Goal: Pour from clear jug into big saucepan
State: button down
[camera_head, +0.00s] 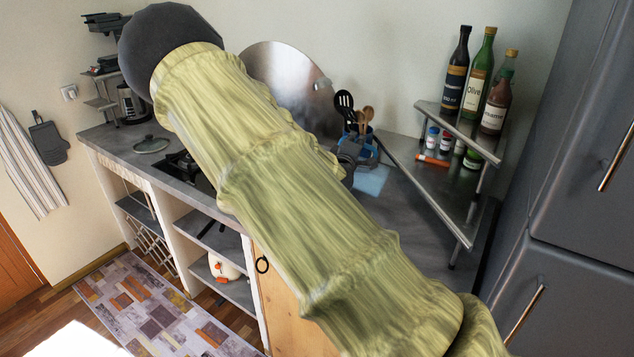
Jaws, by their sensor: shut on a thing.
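My arm in its yellow-green sleeve crosses the head view from bottom right to upper left and hides the middle of the counter. My gripper is not in view; neither is anything it holds. I see no clear jug and no big saucepan; either could be behind my arm. The dark stove top (187,168) shows only in part at the left of my arm. A small dark shape (348,160) peeks out at the right edge of the sleeve, and I cannot tell what it is.
A lid (151,145) lies on the grey counter (112,137). A blue utensil holder (366,147) stands right of my arm. A metal corner shelf (430,190) carries bottles (478,75) and small jars. A tall dark fridge (590,130) closes off the right side.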

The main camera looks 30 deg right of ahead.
jog(key=shift+w+a+r+n, duration=0.3)
jog(key=shift+w+a, duration=0.1)
jog(key=shift+w, duration=0.1)
dwell(1.8)
